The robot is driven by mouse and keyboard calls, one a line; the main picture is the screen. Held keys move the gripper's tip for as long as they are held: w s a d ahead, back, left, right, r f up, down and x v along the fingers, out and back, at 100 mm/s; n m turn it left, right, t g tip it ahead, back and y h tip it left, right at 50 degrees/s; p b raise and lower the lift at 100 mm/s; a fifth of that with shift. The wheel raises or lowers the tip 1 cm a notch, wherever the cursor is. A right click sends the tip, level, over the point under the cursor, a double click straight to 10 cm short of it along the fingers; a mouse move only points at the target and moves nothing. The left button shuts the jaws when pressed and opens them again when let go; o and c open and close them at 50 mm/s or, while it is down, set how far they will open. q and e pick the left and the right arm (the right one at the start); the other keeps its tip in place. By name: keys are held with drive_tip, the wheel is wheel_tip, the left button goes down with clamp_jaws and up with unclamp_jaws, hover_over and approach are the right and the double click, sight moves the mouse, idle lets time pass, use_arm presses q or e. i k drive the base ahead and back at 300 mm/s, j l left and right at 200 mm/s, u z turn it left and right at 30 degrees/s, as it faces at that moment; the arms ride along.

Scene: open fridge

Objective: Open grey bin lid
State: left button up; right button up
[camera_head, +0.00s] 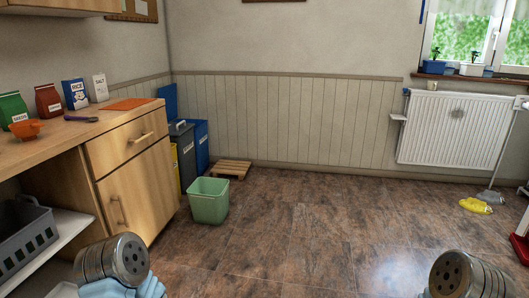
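The grey bin (187,157) stands in the back left corner, beside the end of the wooden counter. Its dark grey lid (180,128) lies on top and looks shut. A blue bin (202,145) is beside it on the right, and a yellow bin (175,170) is mostly hidden by the cabinet. An upright blue panel rises behind them and looks like a raised lid (168,100). Round metal parts of my two arms show at the bottom left and bottom right, far from the bins. No gripper fingertips are in view.
A green open bucket (208,201) stands on the floor in front of the bins. A wooden pallet (230,169) lies to their right. The wooden counter (125,120) borders the left. A yellow mop (475,206) is at the right. The middle floor (310,220) is clear.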

sight(175, 129)
drive_tip(key=i+u, duration=0.1)
drive_tip(key=i, duration=0.4)
drive_tip(key=i+l+u, duration=0.15)
drive_tip(key=i, duration=0.35)
drive_tip(key=i+l+u, duration=0.1)
drive_tip(key=i, duration=0.4)
drive_tip(key=i+l+u, duration=0.1)
drive_tip(key=i, duration=0.4)
drive_tip(key=i+u, duration=0.45)
drive_tip(key=i+l+u, duration=0.4)
drive_tip(key=i+u, duration=0.2)
drive_tip(key=u, duration=0.55)
drive_tip(key=i+l+u, duration=0.2)
drive_tip(key=l, duration=0.35)
drive_tip(key=i+l+u, duration=0.1)
drive_tip(key=l+u, duration=0.15)
drive_tip(key=l, duration=0.35)
drive_tip(key=l+u, duration=0.2)
drive_tip(key=l, duration=0.4)
